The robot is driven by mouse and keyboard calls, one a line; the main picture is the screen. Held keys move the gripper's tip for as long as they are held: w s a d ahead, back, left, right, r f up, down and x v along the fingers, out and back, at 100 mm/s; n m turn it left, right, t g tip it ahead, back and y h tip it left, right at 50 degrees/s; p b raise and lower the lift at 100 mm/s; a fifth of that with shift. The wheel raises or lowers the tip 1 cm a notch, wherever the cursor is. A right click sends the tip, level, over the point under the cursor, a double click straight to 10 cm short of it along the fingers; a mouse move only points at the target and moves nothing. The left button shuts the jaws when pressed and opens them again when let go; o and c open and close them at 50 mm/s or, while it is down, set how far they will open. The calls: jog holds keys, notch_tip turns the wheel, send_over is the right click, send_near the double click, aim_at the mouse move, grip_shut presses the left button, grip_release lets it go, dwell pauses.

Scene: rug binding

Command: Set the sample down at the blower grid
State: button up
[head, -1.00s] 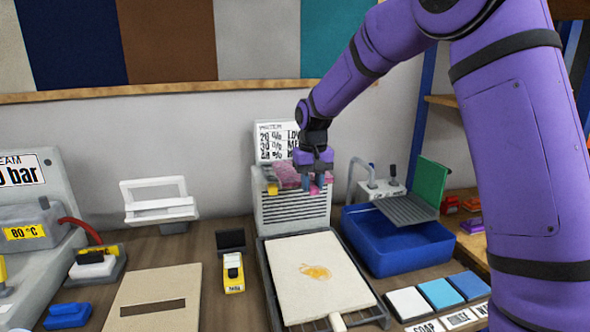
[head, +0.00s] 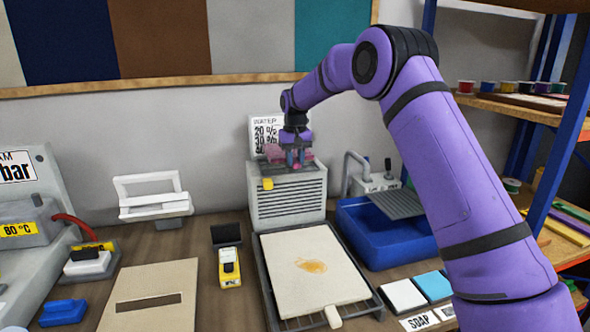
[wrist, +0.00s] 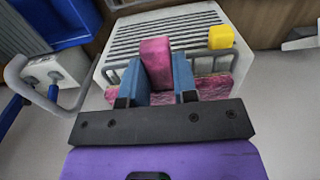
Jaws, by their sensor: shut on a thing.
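The sample is a pink, textured flat piece with a raised pink tab; its flat part shows in the wrist view (wrist: 212,88). My gripper (head: 295,160) is shut on the tab, with a blue finger (wrist: 186,84) on each side. The blower is a pale box with a slatted front (head: 287,203), a yellow knob (head: 267,184) and a rail along its top. The sample is over the rear part of the blower's top, behind the rail in the head view. My gripper hides part of it, and I cannot tell whether the sample touches the grid.
A card with text stands behind the blower. A blue basin (head: 370,252) with a tap is to its right. A tray with a stained cream piece (head: 315,272) lies in front. A yellow device (head: 230,267) and a white frame (head: 150,195) are to the left.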

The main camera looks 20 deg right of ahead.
jog(key=shift+f, duration=1.7)
jog(key=shift+f, duration=0.15)
jog(key=o, duration=0.9)
jog(key=shift+o, duration=0.2)
notch_tip(320, 180, up, 12)
jog(key=shift+r, duration=0.2)
